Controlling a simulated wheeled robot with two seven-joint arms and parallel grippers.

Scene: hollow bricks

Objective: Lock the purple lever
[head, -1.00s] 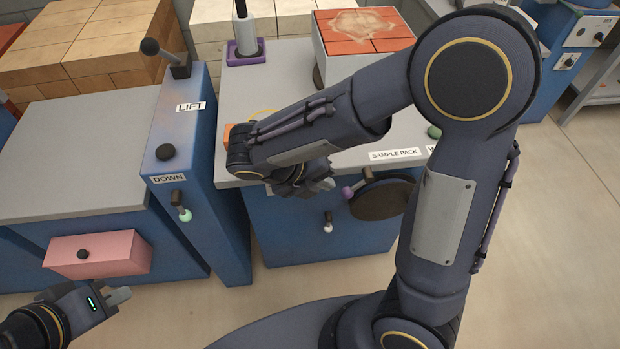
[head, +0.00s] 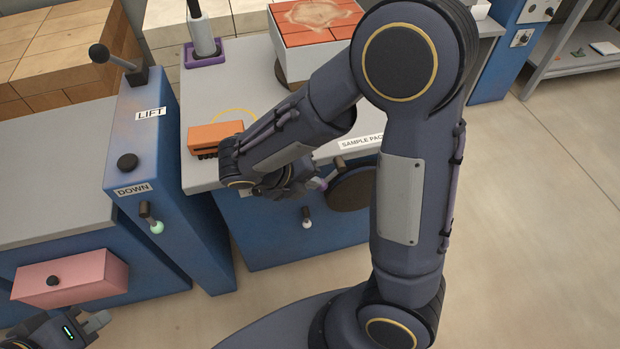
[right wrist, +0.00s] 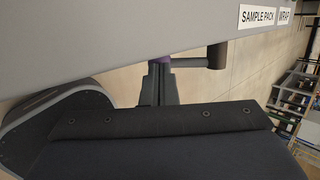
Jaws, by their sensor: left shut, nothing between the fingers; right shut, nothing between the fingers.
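The purple lever (head: 317,184) is on the front of the blue bench, a small purple knob by a brown pivot and a dark round disc. My right gripper (head: 299,187) is shut and empty, at the knob's left side; touching or just apart I cannot tell. In the right wrist view the shut fingers (right wrist: 158,88) point at the lever, whose grey rod and brown pivot (right wrist: 216,57) show to the right. Only a sliver of purple shows behind the fingertips. My left gripper (head: 97,322) is shut and empty at lower left, far from the lever.
The bench top (head: 215,100) overhangs the lever and carries an orange block (head: 214,137) and a stack of red tiles (head: 315,22). A white-tipped lever (head: 307,218) is just below. The LIFT column (head: 150,150) and a pink drawer (head: 70,279) stand left.

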